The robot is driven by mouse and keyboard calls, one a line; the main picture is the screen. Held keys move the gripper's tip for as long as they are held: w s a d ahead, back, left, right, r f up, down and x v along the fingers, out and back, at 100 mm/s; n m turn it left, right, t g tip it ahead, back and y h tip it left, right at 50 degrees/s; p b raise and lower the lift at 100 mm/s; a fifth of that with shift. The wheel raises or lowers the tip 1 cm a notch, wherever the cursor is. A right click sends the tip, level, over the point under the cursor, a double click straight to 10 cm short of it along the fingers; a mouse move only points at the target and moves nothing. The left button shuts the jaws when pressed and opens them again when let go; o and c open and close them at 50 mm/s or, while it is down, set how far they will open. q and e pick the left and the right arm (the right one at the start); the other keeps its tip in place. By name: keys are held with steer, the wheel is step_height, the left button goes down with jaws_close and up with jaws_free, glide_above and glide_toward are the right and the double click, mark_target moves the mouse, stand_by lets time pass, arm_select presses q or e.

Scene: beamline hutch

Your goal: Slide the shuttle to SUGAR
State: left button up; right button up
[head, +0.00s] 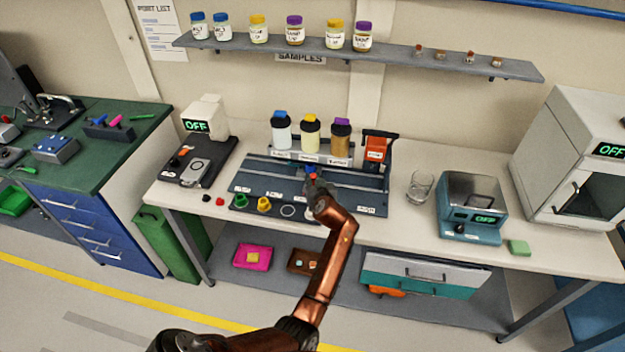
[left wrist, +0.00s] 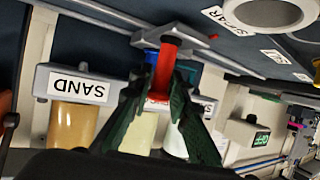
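The shuttle (left wrist: 176,38) is a small grey block with an upright red knob (left wrist: 163,72). It sits on the long rail of the dark dosing board (head: 262,180), roughly in front of the middle, yellow-capped bottle (head: 310,133). My left gripper (left wrist: 160,88) has its dark green fingers closed around the red knob, one on each side; in the head view my left arm largely covers the shuttle. The SAND label (left wrist: 79,86) is under the purple-capped bottle (head: 341,137). The middle label is partly hidden by my fingers. My right gripper is out of view.
A blue-capped bottle (head: 282,131) stands left of the middle one. A red-orange device (head: 376,149) stands at the board's back right. A glass beaker (head: 419,187) and a teal balance (head: 470,207) are farther right.

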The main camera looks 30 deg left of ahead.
arm_select(q)
steer(key=o, duration=0.4)
steer(key=shift+c, duration=0.2)
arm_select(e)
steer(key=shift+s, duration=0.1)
arm_select(q)
steer(key=shift+r, duration=0.15)
step_height(320, 180, up, 10)
steer(key=shift+f, duration=0.1)
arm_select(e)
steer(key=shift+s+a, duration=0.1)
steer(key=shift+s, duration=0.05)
arm_select(q)
steer(key=shift+f, duration=0.1)
